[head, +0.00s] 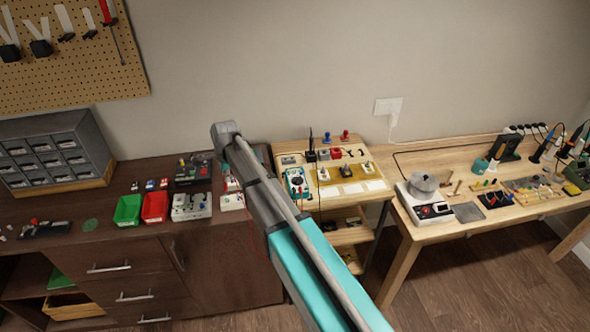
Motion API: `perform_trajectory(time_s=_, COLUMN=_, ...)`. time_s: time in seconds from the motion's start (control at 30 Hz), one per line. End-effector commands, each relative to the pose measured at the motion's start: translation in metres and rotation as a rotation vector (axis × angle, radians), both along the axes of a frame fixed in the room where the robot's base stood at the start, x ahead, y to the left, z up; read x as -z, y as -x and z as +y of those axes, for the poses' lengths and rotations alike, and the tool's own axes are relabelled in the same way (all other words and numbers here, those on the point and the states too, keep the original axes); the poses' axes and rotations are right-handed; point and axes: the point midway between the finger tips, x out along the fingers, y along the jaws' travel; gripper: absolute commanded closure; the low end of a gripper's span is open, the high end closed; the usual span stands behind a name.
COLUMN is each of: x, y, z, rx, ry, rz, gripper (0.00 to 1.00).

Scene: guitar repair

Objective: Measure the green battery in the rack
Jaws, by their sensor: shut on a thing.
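My arm crosses the middle of the head view from the bottom edge up to its grey joint over the back of the dark cabinet. My gripper does not show; the arm's end is hidden or out of sight. A teal meter with a dark round dial (298,183) stands on the small wooden bench, just right of my arm. A dark holder with small coloured parts (192,168) and a pale block with round dark spots (192,206) sit on the cabinet left of my arm. I cannot make out a green battery or tell which holder is the rack.
A green bin (128,209) and a red bin (155,206) stand on the dark cabinet (95,235). A grey drawer unit (45,150) is at the far left. A long wooden table (440,165) on the right carries a scale-like device (424,200) and tools.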

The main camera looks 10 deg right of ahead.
Motion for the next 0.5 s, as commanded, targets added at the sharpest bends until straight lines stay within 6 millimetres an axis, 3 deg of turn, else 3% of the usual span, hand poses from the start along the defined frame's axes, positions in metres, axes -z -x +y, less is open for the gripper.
perform_trajectory(time_s=0.5, x=-0.037, y=0.000, z=0.000, rx=0.000, ry=0.000, rz=0.000, gripper=1.00)
